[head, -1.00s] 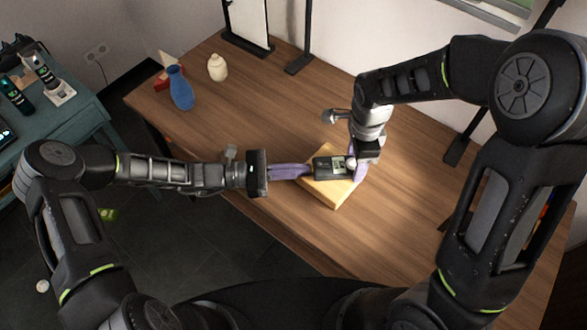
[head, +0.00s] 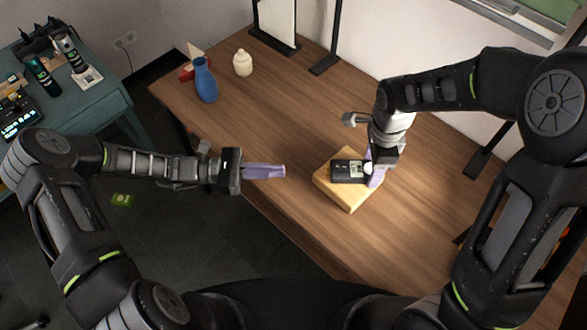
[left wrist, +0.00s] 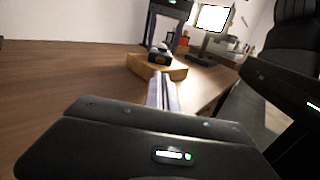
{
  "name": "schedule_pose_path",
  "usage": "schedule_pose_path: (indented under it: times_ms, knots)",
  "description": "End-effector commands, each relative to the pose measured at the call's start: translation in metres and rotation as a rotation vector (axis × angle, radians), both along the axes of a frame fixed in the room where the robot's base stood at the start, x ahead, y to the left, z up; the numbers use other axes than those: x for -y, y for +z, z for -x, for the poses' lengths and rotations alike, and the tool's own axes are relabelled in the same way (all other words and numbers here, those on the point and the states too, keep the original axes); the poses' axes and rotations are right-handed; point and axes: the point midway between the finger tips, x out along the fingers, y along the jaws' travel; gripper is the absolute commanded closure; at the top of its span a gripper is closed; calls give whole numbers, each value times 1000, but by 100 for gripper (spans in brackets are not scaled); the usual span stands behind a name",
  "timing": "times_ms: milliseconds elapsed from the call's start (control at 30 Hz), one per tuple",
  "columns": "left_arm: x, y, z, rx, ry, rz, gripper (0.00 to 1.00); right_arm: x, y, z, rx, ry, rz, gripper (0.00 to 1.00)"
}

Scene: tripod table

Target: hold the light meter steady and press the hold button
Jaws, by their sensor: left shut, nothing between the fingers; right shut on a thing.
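The black light meter (head: 346,172) with a small pale display and a white dome lies on a light wooden block (head: 347,200) on the table. My right gripper (head: 375,174) is shut on the meter at its dome end, at the right side of the block. My left gripper (head: 282,172) is shut and empty. Its purple fingers point at the meter from the left, with a clear gap between. In the left wrist view the fingers (left wrist: 162,92) point towards the block (left wrist: 150,66) and the meter (left wrist: 158,54). The hold button is too small to make out.
A blue vase (head: 205,82) and a cream jar (head: 242,63) stand at the table's far left. Dark stands rise along the back edge. The wooden table (head: 290,110) is clear around the block. A teal side table (head: 85,115) stands at the left.

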Motion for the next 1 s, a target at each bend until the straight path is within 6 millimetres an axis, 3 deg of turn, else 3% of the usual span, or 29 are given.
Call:
schedule_pose_path:
  times_ms: [133, 400, 433, 733, 1000]
  knots:
    - [-12, 0, 0, 2, 0, -1, 100, 1, 0, 0, 0, -1, 1, 92]
    - [-14, 0, 0, 1, 0, -1, 100, 1, 0, 0, 0, -1, 1, 92]
    - [-14, 0, 0, 1, 0, -1, 100, 1, 0, 0, 0, -1, 1, 45]
    - [-14, 0, 0, 1, 0, -1, 100, 1, 0, 0, 0, -1, 1, 21]
    - [-13, 0, 0, 1, 0, -1, 100, 1, 1, 0, 0, -1, 1, 21]
